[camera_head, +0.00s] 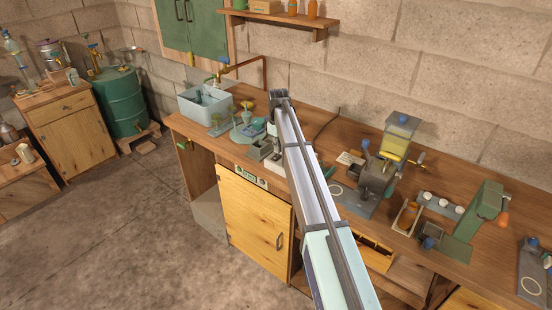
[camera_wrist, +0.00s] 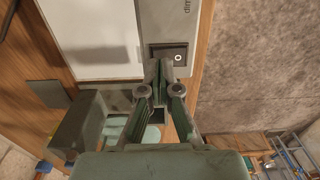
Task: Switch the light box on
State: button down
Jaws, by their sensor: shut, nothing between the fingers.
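The light box (camera_wrist: 90,35) fills the upper left of the wrist view, with a pale flat panel and a grey strip along one side marked "dim". A dark rocker switch (camera_wrist: 170,53) with a small round mark sits in that strip. My gripper (camera_wrist: 159,68) is shut and empty, with its fingertips at the switch's near edge and covering part of it. I cannot tell whether they touch it. The panel shows no clear glow. In the head view my arm hides the gripper and most of the light box.
A grey open box (camera_wrist: 85,120) with pale green pieces stands close beside the light box. In the head view, a basin (camera_head: 204,103) stands at the bench's left end. A press-like device (camera_head: 388,165) and a green machine (camera_head: 487,205) stand right of my arm.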

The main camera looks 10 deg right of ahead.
aim_at(278, 155)
jog(key=shift+f+b, duration=0.3)
jog(key=shift+f, duration=0.75)
dwell(0.5)
jog(key=shift+r, duration=0.1)
jog(key=shift+r+p, duration=1.65)
jog(key=shift+r, duration=1.75)
